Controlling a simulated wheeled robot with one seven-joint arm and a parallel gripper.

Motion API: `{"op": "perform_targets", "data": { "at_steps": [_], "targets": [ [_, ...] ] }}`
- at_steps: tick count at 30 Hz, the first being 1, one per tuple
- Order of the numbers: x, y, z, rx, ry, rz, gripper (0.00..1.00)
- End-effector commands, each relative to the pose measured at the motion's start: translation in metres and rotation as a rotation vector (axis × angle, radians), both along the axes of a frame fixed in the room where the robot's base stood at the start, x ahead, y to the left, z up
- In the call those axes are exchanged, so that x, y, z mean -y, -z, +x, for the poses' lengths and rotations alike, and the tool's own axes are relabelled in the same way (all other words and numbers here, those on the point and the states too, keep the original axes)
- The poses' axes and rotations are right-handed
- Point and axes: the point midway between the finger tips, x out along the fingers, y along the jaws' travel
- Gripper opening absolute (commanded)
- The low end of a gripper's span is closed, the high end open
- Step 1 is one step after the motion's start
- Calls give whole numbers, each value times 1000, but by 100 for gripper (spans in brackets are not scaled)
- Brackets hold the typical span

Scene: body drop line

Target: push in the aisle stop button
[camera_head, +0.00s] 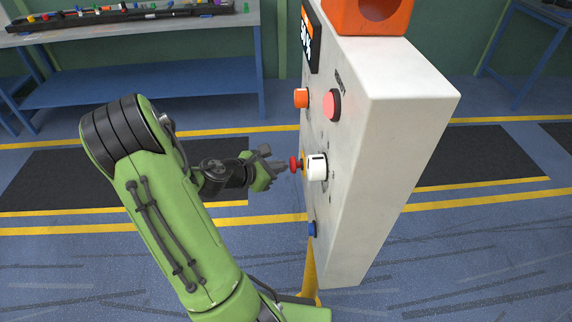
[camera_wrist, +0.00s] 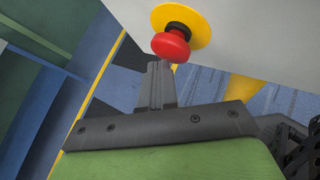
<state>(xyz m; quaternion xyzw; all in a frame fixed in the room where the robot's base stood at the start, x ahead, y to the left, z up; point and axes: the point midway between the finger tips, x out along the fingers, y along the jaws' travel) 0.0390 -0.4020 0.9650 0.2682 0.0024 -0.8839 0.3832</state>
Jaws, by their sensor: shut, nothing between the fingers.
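A white control pillar (camera_head: 390,130) stands to the right of my arm in the head view. On its left side is a red mushroom button (camera_head: 294,164), at the height of my gripper (camera_head: 283,168). In the wrist view the red button (camera_wrist: 171,44) sits on a round yellow plate (camera_wrist: 190,22) on the pale panel. My gripper, also in the wrist view (camera_wrist: 159,68), is shut and empty, with its fingertips right at the lower edge of the red button. Whether the tips touch it I cannot tell.
The pillar also carries an orange button (camera_head: 301,98), a pink-red button (camera_head: 332,105), a white knob (camera_head: 316,167) and a blue button (camera_head: 312,229). An orange housing (camera_head: 368,15) sits on top. A blue-framed workbench (camera_head: 130,60) stands behind. Yellow-lined floor is open around the pillar.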

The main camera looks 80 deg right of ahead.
Motion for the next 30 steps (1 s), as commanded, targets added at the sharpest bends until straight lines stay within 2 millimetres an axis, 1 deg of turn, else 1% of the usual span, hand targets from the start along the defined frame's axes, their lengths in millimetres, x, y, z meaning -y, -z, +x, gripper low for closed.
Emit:
{"op": "perform_targets", "data": {
  "at_steps": [7, 17, 26, 30],
  "targets": [
    [0, -1, 2, -1, 1, 0, 0],
    [-4, -1, 21, -1, -1, -1, 0],
    [-5, 0, 23, 0, -1, 0, 0],
    [-7, -1, 36, -1, -4, 0, 0]
  ]
}}
